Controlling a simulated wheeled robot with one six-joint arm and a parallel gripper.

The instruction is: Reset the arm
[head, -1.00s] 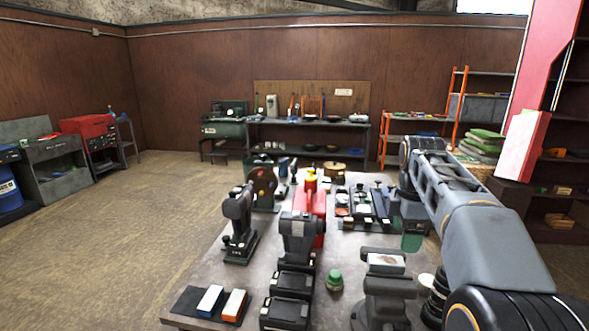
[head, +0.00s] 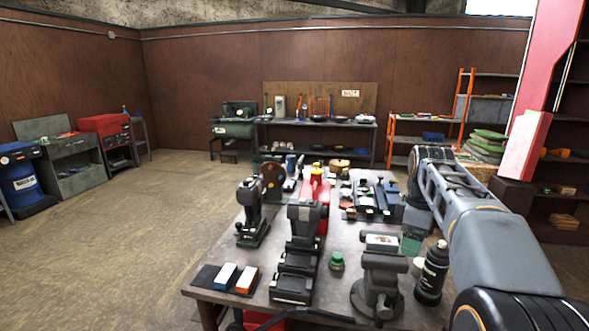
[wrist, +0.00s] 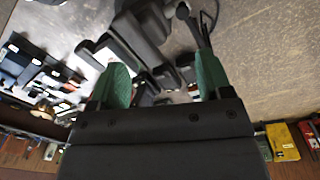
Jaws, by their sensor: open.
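My arm reaches in from the lower right of the head view. My gripper (head: 412,240) hangs at its far end, above the right part of the workbench (head: 225,278). In the wrist view my gripper (wrist: 165,85) shows two green fingers spread wide apart, with nothing between them. Dark tools on the bench lie below and beyond the fingers. In the head view the fingers are small and partly hidden by the arm link.
The bench holds a vise (head: 380,285), a black bottle (head: 432,272), a green-capped jar (head: 337,261), a black press (head: 250,212) and two sharpening stones on a dark mat. Open floor (head: 120,240) lies to the left. Shelves stand at the right.

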